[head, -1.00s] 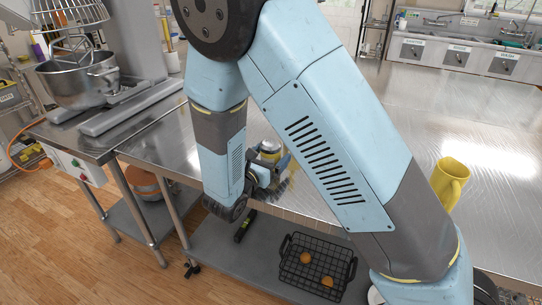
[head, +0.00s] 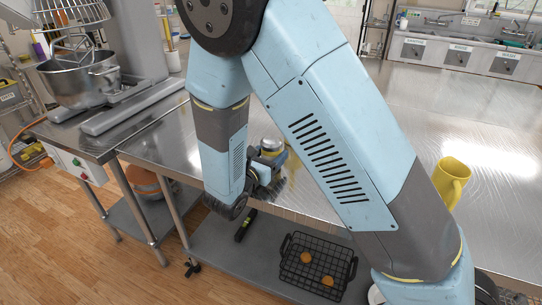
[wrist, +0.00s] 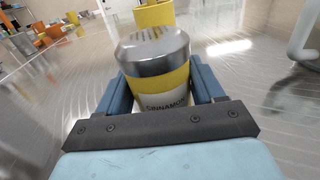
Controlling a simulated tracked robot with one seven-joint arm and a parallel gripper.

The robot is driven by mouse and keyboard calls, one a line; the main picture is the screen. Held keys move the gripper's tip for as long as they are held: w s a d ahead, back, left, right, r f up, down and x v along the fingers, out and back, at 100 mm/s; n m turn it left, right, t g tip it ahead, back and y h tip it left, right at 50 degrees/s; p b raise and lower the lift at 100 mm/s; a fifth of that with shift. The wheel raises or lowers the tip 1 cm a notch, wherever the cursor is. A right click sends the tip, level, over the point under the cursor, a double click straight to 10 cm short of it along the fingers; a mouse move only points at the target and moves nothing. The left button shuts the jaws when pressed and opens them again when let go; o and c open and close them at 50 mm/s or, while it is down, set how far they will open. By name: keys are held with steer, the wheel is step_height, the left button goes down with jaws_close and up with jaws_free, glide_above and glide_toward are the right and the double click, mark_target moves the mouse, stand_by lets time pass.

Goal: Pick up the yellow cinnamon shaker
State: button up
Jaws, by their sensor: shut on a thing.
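The yellow cinnamon shaker (wrist: 165,86) has a silver lid and a label that reads "CINNAMON". In the wrist view it stands upright between the two blue fingers of my gripper (wrist: 160,92), which are shut on its sides. In the head view the shaker (head: 271,147) shows near the front edge of the steel table, partly hidden by my gripper (head: 268,168) and forearm. I cannot tell whether its base touches the table.
A black wire basket (head: 316,268) lies on the lower shelf. A mixer (head: 85,80) stands at the left. Much of the tabletop is clear.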

step_height(320, 180, up, 28)
steer(key=shift+f, duration=0.25)
stand_by(0.3)
steer(key=o, duration=0.6)
steer(key=c, duration=0.6)
